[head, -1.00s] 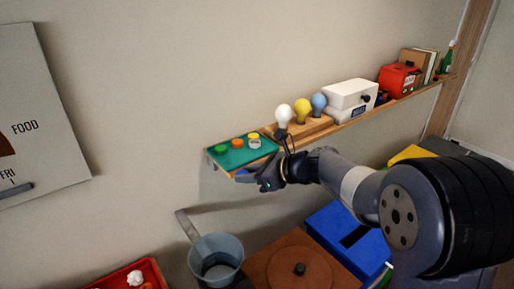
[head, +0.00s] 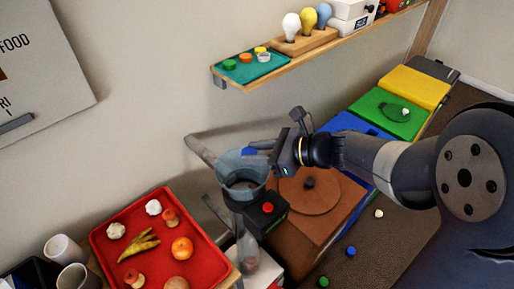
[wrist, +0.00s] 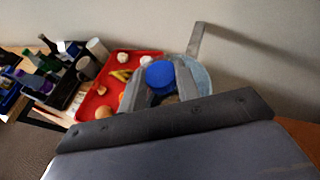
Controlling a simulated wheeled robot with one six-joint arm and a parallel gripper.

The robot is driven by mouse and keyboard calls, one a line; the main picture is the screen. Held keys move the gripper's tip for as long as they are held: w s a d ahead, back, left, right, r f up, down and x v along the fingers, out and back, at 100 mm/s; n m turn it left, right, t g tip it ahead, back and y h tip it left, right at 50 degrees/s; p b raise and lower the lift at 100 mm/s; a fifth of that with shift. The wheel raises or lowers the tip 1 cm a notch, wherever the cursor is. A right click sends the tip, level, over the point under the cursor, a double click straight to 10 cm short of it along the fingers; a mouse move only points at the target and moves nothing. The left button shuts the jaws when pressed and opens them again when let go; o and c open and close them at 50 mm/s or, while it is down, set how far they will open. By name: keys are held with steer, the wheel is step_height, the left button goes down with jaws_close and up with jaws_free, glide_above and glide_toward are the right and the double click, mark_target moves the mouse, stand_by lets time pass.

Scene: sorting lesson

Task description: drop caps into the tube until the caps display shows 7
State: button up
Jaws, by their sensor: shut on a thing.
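My gripper (head: 258,151) is shut on a blue cap (head: 249,152). The blue cap also shows between the fingers in the wrist view (wrist: 160,77). It is held at the far side of the tube's wide grey funnel mouth (head: 243,180), above or near the rim; I cannot tell exactly. The clear tube (head: 251,246) runs down below the funnel, and its contents are unclear. Green (head: 229,64), orange (head: 246,58), yellow (head: 260,49) and whitish (head: 264,57) caps lie on the teal tray (head: 240,73). No readable caps display shows.
A black box with a red button (head: 267,208) stands beside the tube. A red tray (head: 206,268) of food is at the left. Small blue (head: 350,252), green (head: 323,282) and white (head: 379,213) pieces lie on the dark floor. A wall shelf (head: 300,59) holds bulbs.

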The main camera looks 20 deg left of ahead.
step_height(320, 180, down, 4)
steer(key=b, duration=0.3)
steer(key=shift+f, duration=0.1)
steer(key=o, duration=1)
steer(key=shift+d, duration=0.1)
steer(key=v, duration=1)
steer(key=shift+d, duration=0.35)
steer(key=shift+a, duration=0.15)
